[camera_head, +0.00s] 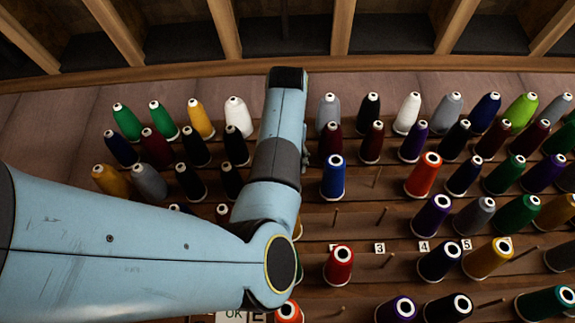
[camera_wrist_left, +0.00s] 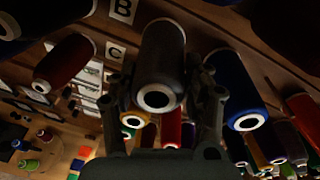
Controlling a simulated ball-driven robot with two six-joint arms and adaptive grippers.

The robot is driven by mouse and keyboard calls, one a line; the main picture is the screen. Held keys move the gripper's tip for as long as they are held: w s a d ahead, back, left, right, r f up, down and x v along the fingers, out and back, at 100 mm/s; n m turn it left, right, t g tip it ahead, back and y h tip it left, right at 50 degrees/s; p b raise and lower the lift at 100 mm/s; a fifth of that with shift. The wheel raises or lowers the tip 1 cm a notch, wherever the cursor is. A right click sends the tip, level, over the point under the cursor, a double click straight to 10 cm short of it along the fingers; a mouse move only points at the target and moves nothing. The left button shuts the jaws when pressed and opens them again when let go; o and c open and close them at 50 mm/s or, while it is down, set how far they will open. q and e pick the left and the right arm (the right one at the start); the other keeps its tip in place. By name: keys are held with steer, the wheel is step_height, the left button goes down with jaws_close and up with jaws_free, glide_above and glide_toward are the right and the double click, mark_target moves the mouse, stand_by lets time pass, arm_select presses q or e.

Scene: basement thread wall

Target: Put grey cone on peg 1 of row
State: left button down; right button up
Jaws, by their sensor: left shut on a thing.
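A dark grey cone (camera_wrist_left: 162,60) is between the fingers of my left gripper (camera_wrist_left: 166,92) in the left wrist view. The fingers are shut on its sides, and its pale ring-shaped end faces the camera. In the head view my left arm reaches up to the thread wall and hides the held cone and most of the gripper. A row there has number labels, with 3 (camera_head: 379,247), 4 (camera_head: 424,246) and 5 (camera_head: 466,244) readable. I cannot make out peg 1, as my arm covers that area. My right gripper is in neither view.
Many cones crowd the wall, including a red cone (camera_head: 339,266), a blue cone (camera_head: 332,177) and an orange-red cone (camera_head: 423,177). Bare pegs show at right of my arm, one below label 3 (camera_head: 388,260). Letter labels B (camera_wrist_left: 123,9) and C (camera_wrist_left: 115,53) show in the wrist view.

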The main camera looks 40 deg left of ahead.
arm_select(q)
steer(key=shift+f, duration=0.1)
steer(key=c, duration=0.5)
jaws_free()
steer(key=v, duration=1.2)
